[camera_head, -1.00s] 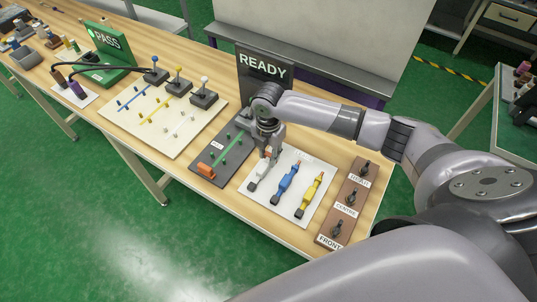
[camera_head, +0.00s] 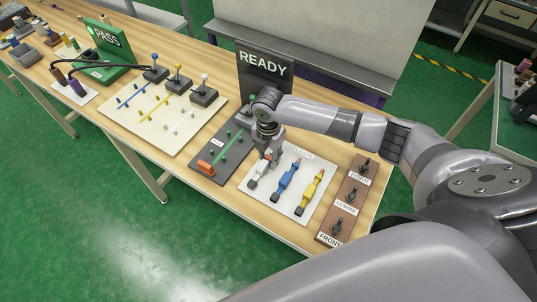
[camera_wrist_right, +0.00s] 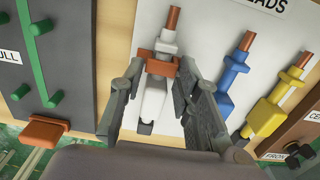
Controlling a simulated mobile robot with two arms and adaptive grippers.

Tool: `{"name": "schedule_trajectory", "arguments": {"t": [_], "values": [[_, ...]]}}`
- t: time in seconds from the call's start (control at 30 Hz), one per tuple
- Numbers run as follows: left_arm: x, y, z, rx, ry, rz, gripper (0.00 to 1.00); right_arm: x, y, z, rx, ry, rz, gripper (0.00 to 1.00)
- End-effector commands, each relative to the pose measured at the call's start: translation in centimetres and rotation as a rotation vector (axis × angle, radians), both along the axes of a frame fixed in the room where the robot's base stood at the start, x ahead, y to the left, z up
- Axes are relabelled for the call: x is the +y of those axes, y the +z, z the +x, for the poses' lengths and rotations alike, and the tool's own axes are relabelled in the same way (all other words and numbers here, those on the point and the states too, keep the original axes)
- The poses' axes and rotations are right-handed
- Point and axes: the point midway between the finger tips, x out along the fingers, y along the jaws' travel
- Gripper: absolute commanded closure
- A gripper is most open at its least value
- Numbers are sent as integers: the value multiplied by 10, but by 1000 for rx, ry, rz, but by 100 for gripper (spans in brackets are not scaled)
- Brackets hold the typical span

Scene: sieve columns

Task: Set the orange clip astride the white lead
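The white lead (camera_wrist_right: 154,99) lies on the white board beside the blue and yellow leads; part of it also shows in the head view (camera_head: 258,174). The orange clip (camera_wrist_right: 160,66) sits across the white lead's upper body in the wrist view, its two ends at the lead's sides. My right gripper (camera_wrist_right: 158,72) is over the white lead, its fingers apart on either side of the clip. The fingers look open, with a small gap at the clip's left end. In the head view my right gripper (camera_head: 270,157) hides the clip. My left gripper is not in view.
The blue lead (camera_head: 286,182) and yellow lead (camera_head: 310,192) lie close to the right. A dark board (camera_head: 213,150) with a green rod and orange block (camera_head: 206,167) is to the left. A brown switch panel (camera_head: 348,201) stands at the right. A READY sign (camera_head: 265,64) stands behind.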

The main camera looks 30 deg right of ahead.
Motion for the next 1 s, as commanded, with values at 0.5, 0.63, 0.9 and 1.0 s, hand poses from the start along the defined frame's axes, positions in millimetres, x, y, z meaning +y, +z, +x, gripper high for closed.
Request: {"name": "schedule_trajectory", "arguments": {"t": [0.5, 0.63, 0.9, 1.0], "values": [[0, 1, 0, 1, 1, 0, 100, 0, 2, 0, -1, 0, 0, 54], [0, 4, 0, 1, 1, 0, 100, -1, 15, 1, -3, 0, -1, 54], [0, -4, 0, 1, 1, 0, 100, 0, 70, 2, -6, 0, 0, 54], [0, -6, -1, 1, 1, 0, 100, 0, 91, 2, -5, 1, 1, 54]]}}
